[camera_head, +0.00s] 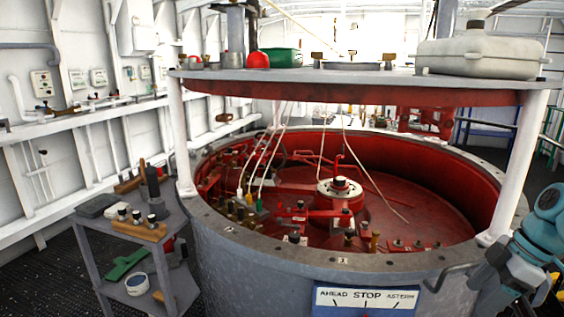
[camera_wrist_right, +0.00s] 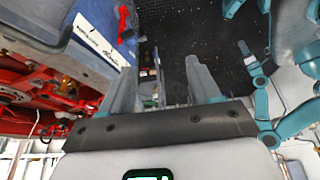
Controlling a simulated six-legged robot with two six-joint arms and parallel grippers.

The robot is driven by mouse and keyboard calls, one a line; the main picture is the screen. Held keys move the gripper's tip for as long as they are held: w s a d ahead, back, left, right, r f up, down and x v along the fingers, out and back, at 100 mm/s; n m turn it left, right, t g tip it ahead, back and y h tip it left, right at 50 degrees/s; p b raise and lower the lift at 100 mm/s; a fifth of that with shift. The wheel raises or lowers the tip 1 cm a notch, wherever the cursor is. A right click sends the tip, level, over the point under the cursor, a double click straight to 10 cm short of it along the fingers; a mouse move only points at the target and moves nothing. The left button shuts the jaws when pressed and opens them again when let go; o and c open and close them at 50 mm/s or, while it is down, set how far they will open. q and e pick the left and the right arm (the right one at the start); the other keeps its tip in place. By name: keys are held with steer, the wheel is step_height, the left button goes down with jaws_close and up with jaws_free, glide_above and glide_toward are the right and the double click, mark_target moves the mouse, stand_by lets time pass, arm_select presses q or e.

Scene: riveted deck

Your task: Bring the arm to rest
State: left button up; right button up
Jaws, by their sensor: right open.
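My right arm, teal and grey, comes in at the right edge of the head view, beside the big grey drum (camera_head: 260,262). Its grey gripper (camera_head: 484,274) hangs low there, partly cut off by the frame's bottom. In the right wrist view the two grey fingers of my right gripper (camera_wrist_right: 164,78) stand apart with nothing held between them. My left gripper does not show in either view.
The drum has a red machinery-filled inside and a blue-framed AHEAD STOP ASTERN sign (camera_head: 367,299); the sign also shows in the wrist view (camera_wrist_right: 98,38), near the fingers. A round shelf (camera_head: 340,76) on white posts stands above. A grey cart (camera_head: 100,222) stands left.

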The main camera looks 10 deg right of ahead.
steer(key=w+a+f+m+p, duration=0.1)
steer(key=w+a+f+m, duration=0.2)
steer(key=f, duration=0.4)
steer(key=w+a+f+m+p, duration=0.1)
steer(key=w+a+f, duration=0.25)
steer(key=f, duration=0.35)
steer(key=s+a+f+m+g+p, duration=0.15)
steer(key=a+f+m, duration=0.25)
steer(key=a+f, duration=0.75)
steer(key=s+a+f+m+p, duration=0.2)
steer(key=s+a+f+m, duration=0.1)
steer(key=s+a, duration=0.5)
steer(key=s+a+f+m+p, duration=0.1)
steer(key=s+a+f+m, duration=0.2)
steer(key=s, duration=0.9)
steer(key=a+f, duration=0.3)
steer(key=a, duration=0.2)
steer(key=shift+f+p, duration=0.2)
steer(key=shift+p, duration=0.15)
